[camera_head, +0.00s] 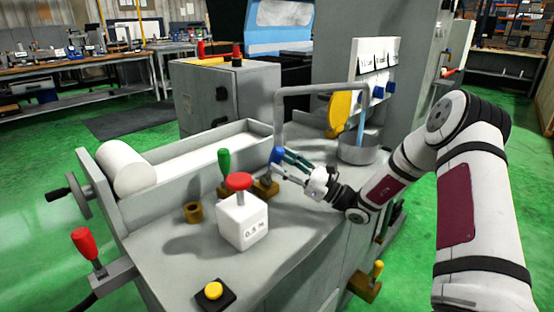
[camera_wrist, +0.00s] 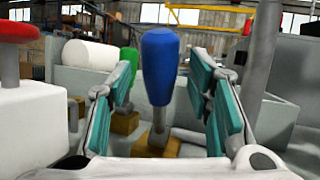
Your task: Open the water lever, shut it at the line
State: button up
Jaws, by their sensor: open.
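A lever with a blue knob (camera_wrist: 160,66) stands nearly upright on an ochre base (camera_wrist: 157,148); in the head view its knob (camera_head: 276,156) is at my fingertips. My gripper (camera_wrist: 158,98) is open, with one teal-padded finger on each side of the lever and gaps visible in the wrist view. In the head view my gripper (camera_head: 288,163) reaches in from the right. A grey bent pipe (camera_head: 318,89) ends above a grey round pot (camera_head: 357,150). A light blue stream of water (camera_head: 361,123) runs down into the pot. The pot's inside and any line are hard to make out.
A green-handled lever (camera_head: 224,163) stands left of the blue one. A white box with a red knob (camera_head: 242,220), a small brown cup (camera_head: 193,212) and a yellow button (camera_head: 213,291) are on the machine top in front. A yellow curved part (camera_head: 341,112) is behind the pot.

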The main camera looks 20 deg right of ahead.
jog(key=v, duration=0.9)
jog(key=shift+s+d, duration=0.1)
